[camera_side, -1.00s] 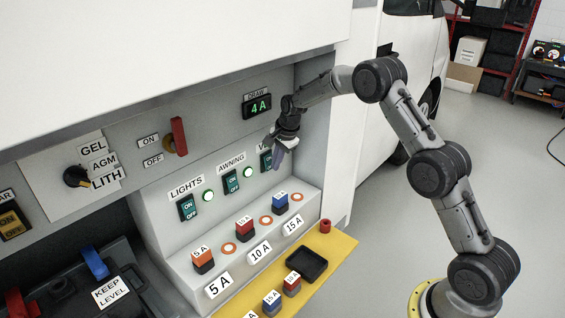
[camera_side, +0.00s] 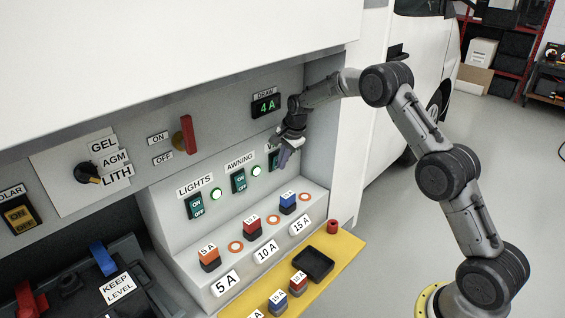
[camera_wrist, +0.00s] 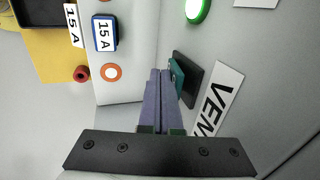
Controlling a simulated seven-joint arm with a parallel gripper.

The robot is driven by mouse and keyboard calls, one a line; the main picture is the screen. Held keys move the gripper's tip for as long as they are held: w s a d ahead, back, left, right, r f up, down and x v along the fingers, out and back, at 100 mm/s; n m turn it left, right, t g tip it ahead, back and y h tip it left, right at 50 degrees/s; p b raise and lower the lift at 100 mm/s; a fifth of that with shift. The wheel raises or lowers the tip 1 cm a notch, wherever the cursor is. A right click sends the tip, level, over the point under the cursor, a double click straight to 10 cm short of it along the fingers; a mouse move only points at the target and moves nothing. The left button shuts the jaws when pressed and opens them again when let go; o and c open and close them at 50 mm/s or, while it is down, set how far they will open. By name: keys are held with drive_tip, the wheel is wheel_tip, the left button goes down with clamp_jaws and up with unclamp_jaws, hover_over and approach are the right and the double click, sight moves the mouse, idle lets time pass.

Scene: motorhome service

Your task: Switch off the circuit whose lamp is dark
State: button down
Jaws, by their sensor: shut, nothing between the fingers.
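The side view shows a LIGHTS switch (camera_side: 195,206) with its lamp (camera_side: 216,194) lit green. The AWNING switch (camera_side: 238,181) has its lamp (camera_side: 256,171) lit green. My gripper (camera_side: 284,158) is shut and empty, in front of the third switch at the right, which it partly covers. In the wrist view this green VENT switch (camera_wrist: 178,76) sits right at my closed fingertips (camera_wrist: 160,72); I cannot tell whether they touch. The VENT label (camera_wrist: 218,97) is partly cut off by the gripper. The VENT lamp is hidden in both views. A lit green lamp (camera_wrist: 197,10) shows at the top.
Below the switches, a ledge holds orange, red and blue fuses (camera_side: 287,203). A yellow shelf (camera_side: 343,247) with a black tray (camera_side: 313,264) and a red knob (camera_side: 333,227) lies in front. The DRAW display (camera_side: 265,105) reads 4 A. A red lever (camera_side: 187,134) is at the left.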

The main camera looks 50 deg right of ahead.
drive_tip(key=shift+r, duration=0.75)
drive_tip(key=s+r, duration=0.7)
drive_tip(key=s, duration=0.3)
drive_tip(key=shift+a, duration=0.1)
